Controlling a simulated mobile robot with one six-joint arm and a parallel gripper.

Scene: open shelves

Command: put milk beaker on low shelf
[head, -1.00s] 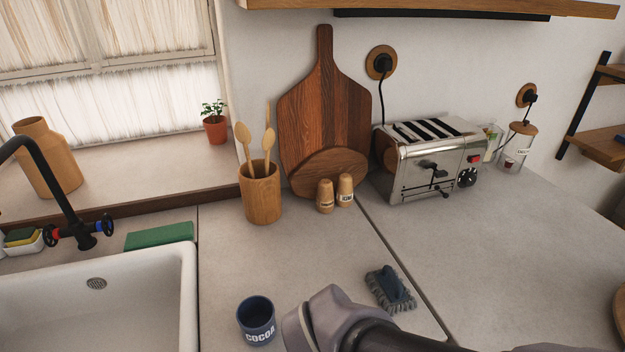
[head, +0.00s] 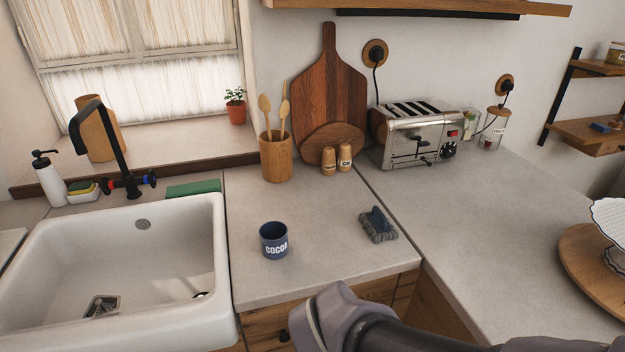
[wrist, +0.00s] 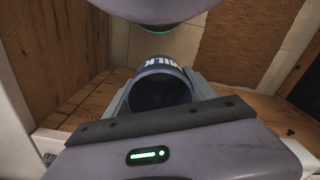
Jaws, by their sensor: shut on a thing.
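The milk beaker (wrist: 158,68) is a dark blue cup with white "MILK" lettering, seen in the wrist view. My gripper (wrist: 160,95) is shut on it, with one finger on each side of the beaker. Its dark opening faces the wrist camera. The head view shows my arm at the bottom, but the gripper and the milk beaker are out of that view. Open wooden shelves hang at the right of the head view, with a lower board (head: 588,135) and a higher board (head: 600,68).
A blue cocoa beaker (head: 273,241) and a scrubbing brush (head: 378,225) stand on the counter. A toaster (head: 416,135), a sink (head: 120,270) and a round wooden board (head: 585,275) bearing a white stand are around.

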